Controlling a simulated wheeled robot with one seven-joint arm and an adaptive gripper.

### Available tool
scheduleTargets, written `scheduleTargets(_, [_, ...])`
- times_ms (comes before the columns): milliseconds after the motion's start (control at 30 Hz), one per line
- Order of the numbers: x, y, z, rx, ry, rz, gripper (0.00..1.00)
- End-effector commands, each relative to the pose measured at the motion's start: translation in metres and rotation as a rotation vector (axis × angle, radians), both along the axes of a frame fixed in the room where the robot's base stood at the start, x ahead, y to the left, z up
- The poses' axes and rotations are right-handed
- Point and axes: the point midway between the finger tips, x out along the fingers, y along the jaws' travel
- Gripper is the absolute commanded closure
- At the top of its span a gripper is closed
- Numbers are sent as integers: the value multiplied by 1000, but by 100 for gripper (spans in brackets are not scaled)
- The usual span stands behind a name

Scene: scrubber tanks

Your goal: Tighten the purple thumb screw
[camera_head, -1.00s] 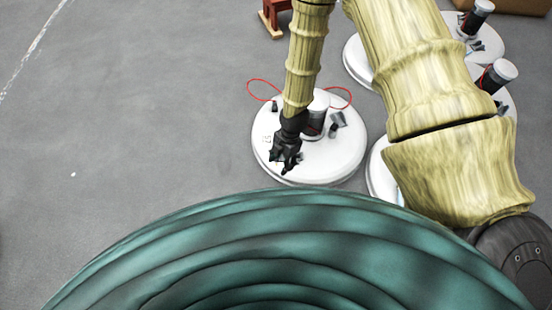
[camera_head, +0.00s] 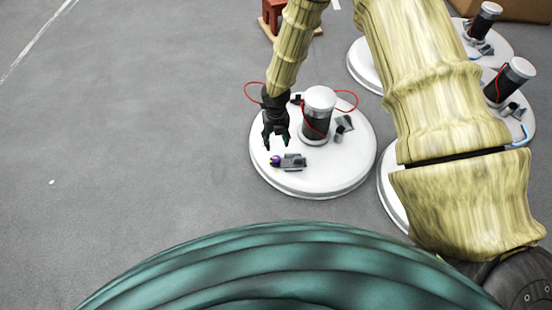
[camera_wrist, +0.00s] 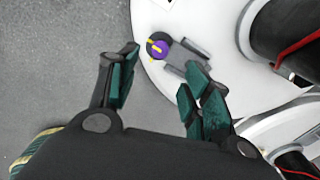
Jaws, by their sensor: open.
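The purple thumb screw (camera_head: 275,160) is on a small grey clamp block (camera_head: 292,162) near the front edge of the white tank lid (camera_head: 330,182). In the wrist view, the purple screw (camera_wrist: 158,46) shows a yellow mark and lies just beyond and between my fingertips. My gripper (camera_head: 276,143) is open and empty above the lid, just behind the screw in the head view. In the wrist view, my gripper's fingers (camera_wrist: 160,70) are spread apart, and no contact with the screw shows.
A dark cylinder with a silver cap (camera_head: 318,115) stands on the same lid, with red wires looping around it. More white lids with cylinders stand at the right. A red-brown object (camera_head: 276,18) is at the back. The grey floor at left is clear.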

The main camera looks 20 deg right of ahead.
Motion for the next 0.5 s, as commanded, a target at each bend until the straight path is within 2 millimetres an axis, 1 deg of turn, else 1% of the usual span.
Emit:
scheduleTargets(167, [-1,0,-17,0,1,-3,51])
scheduleTargets(500, [-1,0,-71,0,2,-3,51])
